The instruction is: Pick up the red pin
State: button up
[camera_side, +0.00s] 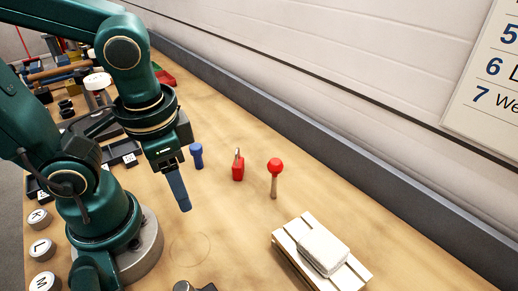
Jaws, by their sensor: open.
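A pin with a round red head (275,165) and a tan stem stands upright on the wooden table, right of centre in the side view. My gripper (184,208) points down above the table, to the left of the red-headed pin and well apart from it. It is open and nothing shows in it. The fingers overlap from this angle, so the gap between them is hidden.
A small red object with a thin loop on top (238,170) stands between my gripper and the pin. A blue peg (196,155) stands behind the gripper. A slatted wooden stand (290,246) bears a white block (323,249) at front right.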

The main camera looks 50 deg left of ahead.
aim_at(274, 176)
jog(key=w+d+f+m+t+y, duration=0.1)
jog(key=w+d+f+m, duration=0.1)
jog(key=w+m, duration=0.3)
jog(key=w+d+f+m+t+y, duration=0.1)
jog(key=w+d+f+m+t, duration=0.1)
jog(key=m, duration=0.5)
jog(key=w+d+f+m+t+y, duration=0.2)
jog(key=w+d+f+m, duration=0.1)
jog(key=w+m, duration=0.3)
jog(key=shift+w+f, duration=0.85)
jog(key=a+m+t+y, duration=0.1)
jog(key=m, duration=0.1)
jog(key=a+m+t+y, duration=0.1)
jog(key=m, duration=0.1)
jog(key=w+a+r+m+y, duration=0.1)
jog(key=m, duration=0.1)
jog(key=shift+w+a+t+y, duration=0.1)
jog(key=shift+a+t+y, duration=0.2)
jog(key=shift+t, duration=0.1)
jog(key=shift+w+a+r+m+t+y, duration=0.15)
jog(key=shift+w+r+m+t+y, duration=0.15)
jog(key=shift+r+m+t, duration=0.35)
jog(key=shift+w+a+f+m, duration=0.15)
jog(key=shift+w+a+m, duration=0.05)
jog(key=shift+m, duration=0.15)
jog(key=shift+x, duration=2.35)
grip_shut()
